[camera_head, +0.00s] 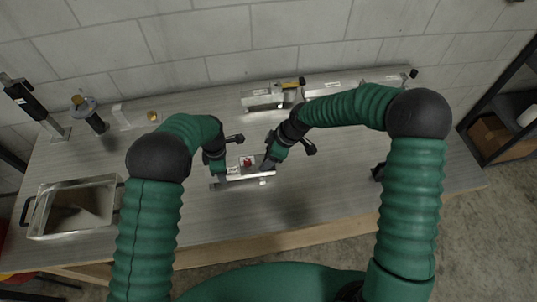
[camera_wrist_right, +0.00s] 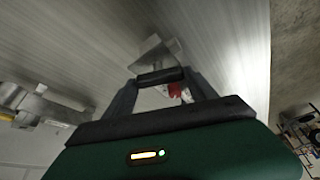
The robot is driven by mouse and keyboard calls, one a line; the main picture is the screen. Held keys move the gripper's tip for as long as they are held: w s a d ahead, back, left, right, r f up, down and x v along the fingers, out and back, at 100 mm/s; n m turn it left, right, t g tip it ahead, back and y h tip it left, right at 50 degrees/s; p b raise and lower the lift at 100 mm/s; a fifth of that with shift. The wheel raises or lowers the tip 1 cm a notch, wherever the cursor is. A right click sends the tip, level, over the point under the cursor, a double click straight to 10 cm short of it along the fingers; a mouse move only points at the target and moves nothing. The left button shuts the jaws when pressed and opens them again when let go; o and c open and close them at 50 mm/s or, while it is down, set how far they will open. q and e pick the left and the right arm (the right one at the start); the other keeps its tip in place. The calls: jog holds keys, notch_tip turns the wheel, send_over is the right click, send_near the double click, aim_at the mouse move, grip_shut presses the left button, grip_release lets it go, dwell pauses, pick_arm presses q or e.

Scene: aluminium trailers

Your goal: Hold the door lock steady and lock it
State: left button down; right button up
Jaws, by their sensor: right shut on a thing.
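The door lock (camera_head: 236,180) is a small metallic piece with a red part (camera_head: 247,161), lying near the middle of the grey table. In the right wrist view, a grey metal portion of the lock (camera_wrist_right: 157,48) shows beyond my fingers, and the red part (camera_wrist_right: 177,90) shows between them. My right gripper (camera_head: 267,164) is at the lock's right end and shut on it. The exact contact is hidden. My left gripper (camera_head: 219,172) is at the lock's left end. Its fingers are too small and dark to tell whether they are open.
A metal bin (camera_head: 72,207) stands at the table's left. Several metal fixtures line the back edge, among them a latch with a yellow part (camera_head: 290,83). A block wall (camera_head: 230,35) rises behind. The table (camera_head: 330,190) is mostly clear right of the lock.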

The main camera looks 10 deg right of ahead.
jog(key=m, duration=0.2)
jog(key=m+t+h, duration=0.1)
jog(key=m, duration=0.1)
jog(key=m+t+h, duration=0.1)
jog(key=m, duration=0.2)
jog(key=shift+s+a+r, duration=0.1)
jog(key=shift+s+a, duration=0.05)
jog(key=shift+a, duration=0.15)
jog(key=m+h, duration=0.1)
jog(key=m, duration=0.2)
jog(key=m+h, duration=0.1)
jog(key=m, duration=0.2)
jog(key=shift+a+t, duration=0.15)
jog(key=shift+t, duration=0.15)
jog(key=o, duration=1.4)
jog(key=shift+c, duration=0.2)
notch_tip(320, 180, up, 10)
